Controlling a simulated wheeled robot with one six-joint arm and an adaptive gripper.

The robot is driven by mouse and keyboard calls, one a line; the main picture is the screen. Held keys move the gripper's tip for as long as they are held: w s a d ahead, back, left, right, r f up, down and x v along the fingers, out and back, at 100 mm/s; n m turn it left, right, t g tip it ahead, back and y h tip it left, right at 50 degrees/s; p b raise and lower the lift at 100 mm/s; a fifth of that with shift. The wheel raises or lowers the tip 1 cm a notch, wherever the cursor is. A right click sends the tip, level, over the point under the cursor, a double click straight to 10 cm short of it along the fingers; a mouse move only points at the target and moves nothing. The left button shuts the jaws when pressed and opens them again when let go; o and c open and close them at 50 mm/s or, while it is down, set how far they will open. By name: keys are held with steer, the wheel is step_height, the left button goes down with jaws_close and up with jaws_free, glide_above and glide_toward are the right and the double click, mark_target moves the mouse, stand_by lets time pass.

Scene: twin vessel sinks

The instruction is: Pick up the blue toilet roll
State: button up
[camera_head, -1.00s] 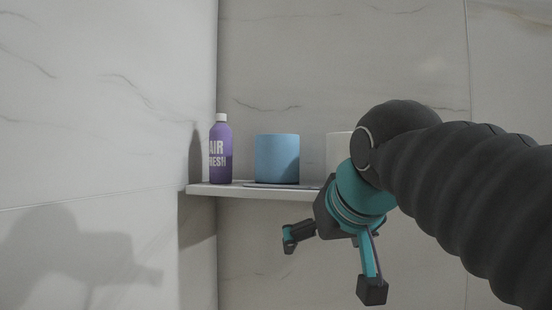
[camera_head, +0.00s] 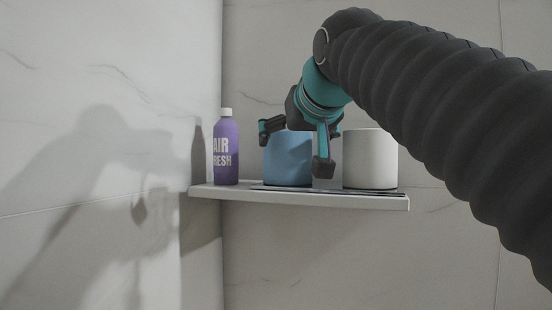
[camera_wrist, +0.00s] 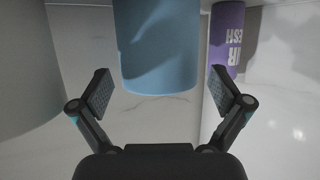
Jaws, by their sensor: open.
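The blue toilet roll (camera_head: 287,160) stands upright on a white wall shelf, between a purple bottle and a white roll. My gripper (camera_head: 297,150) is open in front of the blue roll in the head view and covers part of its upper right. In the wrist view the blue roll (camera_wrist: 157,45) is ahead, centred between the two spread fingers (camera_wrist: 161,95), with its near end just beyond the fingertips. Nothing is held. I cannot tell from the head view how far the fingers are from the roll.
The shelf (camera_head: 330,200) is narrow and meets the left wall. The purple air freshener bottle (camera_head: 226,150) stands left of the blue roll, and the white roll (camera_head: 370,158) stands close on its right. The space below the shelf is clear.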

steer(key=shift+x, duration=3.25)
steer(key=shift+d+r, duration=0.1)
steer(key=shift+c, duration=0.3)
steer(key=c, duration=0.9)
steer(key=shift+o, duration=0.2)
steer(key=shift+r, duration=0.1)
